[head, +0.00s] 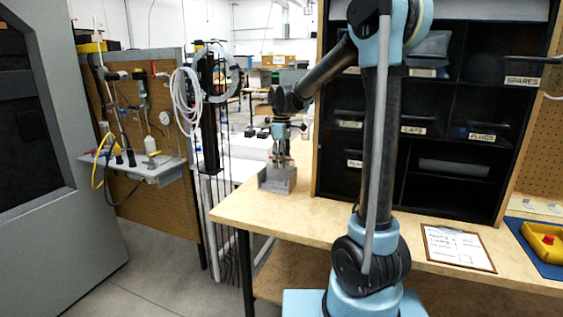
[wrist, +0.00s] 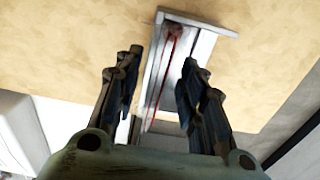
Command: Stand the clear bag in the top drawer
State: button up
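My gripper (head: 280,150) points down over a grey metal holder (head: 278,182) at the left end of the wooden bench. In the wrist view its two fingers (wrist: 158,75) are apart, one on each side of the holder (wrist: 209,45). A thin, see-through item with red edges (wrist: 172,65), perhaps the clear bag, stands in the holder between the fingers. I see no finger clearly touching it. In the head view the bag cannot be made out. No drawer that is clearly the top drawer can be made out.
A black cabinet (head: 429,197) with labelled compartments stands on the bench behind my arm. A clipboard (head: 458,247) and a yellow case with a red part (head: 543,240) lie at the right. The bench top (head: 240,207) around the holder is clear. A pegboard (head: 160,205) stands at the left.

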notch_tip(320, 180, up, 18)
jog(key=shift+f, duration=0.25)
dwell(0.7)
jog(key=shift+o, duration=0.6)
dwell(0.4)
